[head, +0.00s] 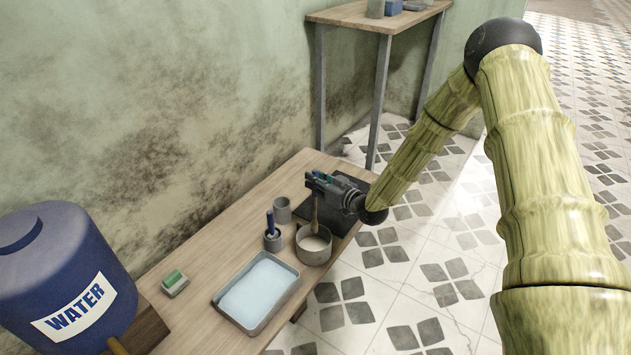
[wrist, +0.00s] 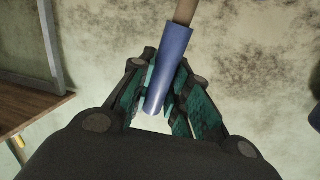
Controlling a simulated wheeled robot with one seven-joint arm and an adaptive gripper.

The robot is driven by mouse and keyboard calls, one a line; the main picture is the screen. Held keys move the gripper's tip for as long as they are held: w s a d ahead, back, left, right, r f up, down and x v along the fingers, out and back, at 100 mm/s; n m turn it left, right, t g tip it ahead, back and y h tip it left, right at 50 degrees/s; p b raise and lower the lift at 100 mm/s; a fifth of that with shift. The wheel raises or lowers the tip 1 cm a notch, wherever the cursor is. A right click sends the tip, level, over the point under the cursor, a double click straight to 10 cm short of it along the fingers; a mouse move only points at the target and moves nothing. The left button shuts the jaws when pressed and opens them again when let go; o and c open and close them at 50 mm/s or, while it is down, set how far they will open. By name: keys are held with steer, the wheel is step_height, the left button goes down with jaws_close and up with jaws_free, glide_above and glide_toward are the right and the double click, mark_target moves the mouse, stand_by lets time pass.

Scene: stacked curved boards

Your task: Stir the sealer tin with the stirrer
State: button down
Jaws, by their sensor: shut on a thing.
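The sealer tin (head: 302,251) is a round grey tin with pale contents, near the right edge of the wooden table. My gripper (head: 316,186) is above it, shut on the stirrer (head: 315,212). The stirrer's wooden shaft points down over the tin's opening; I cannot tell whether its lower end touches the contents. In the wrist view the stirrer's blue handle (wrist: 168,70) lies between the teal pads of my gripper (wrist: 163,92), with the wooden shaft running out of the top of the picture.
A small holder (head: 273,243) with a blue-handled tool and a grey cup (head: 282,210) stand left of the tin. A tray of pale blue liquid (head: 250,328), a green-and-white block (head: 174,283) and a blue water barrel (head: 60,275) are nearer. A taller table (head: 350,17) stands behind.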

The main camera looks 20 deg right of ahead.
mark_target(315, 171)
stand_by(0.3)
steer(key=shift+r+p, duration=1.85)
steer(key=shift+r, duration=0.65)
